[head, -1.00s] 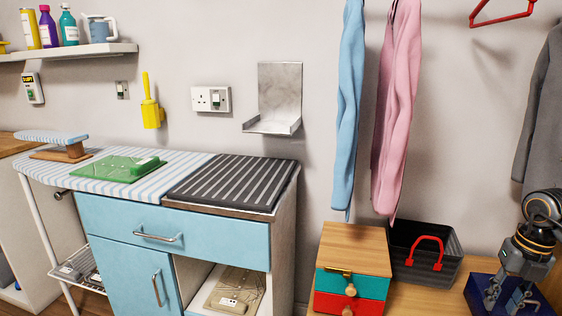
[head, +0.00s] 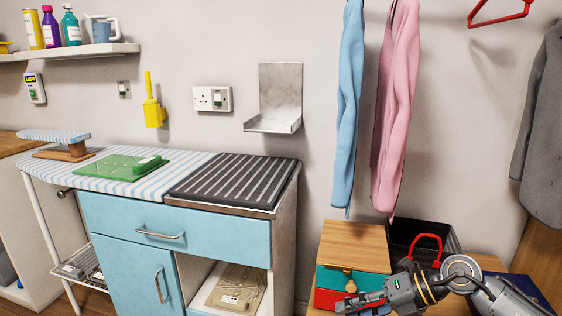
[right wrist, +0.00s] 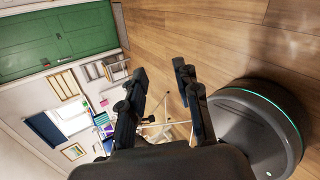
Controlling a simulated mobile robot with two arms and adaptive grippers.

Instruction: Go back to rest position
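My right gripper (head: 358,303) is at the lower right of the head view, pointing left. It is in front of the small wooden-topped drawer box (head: 353,247) in the picture. In the right wrist view, the right gripper (right wrist: 162,76) has its two dark fingers spread apart, with nothing between them. Behind them show a wood floor (right wrist: 200,35) and part of the room. My left gripper is in neither view.
A black crate (head: 455,243) with a red handle (head: 427,243) stands beside the drawer box, partly hidden by my arm. A blue box (head: 527,289) is at the lower right. Blue (head: 349,110) and pink (head: 397,110) garments hang above. A blue cabinet (head: 120,250) stands left.

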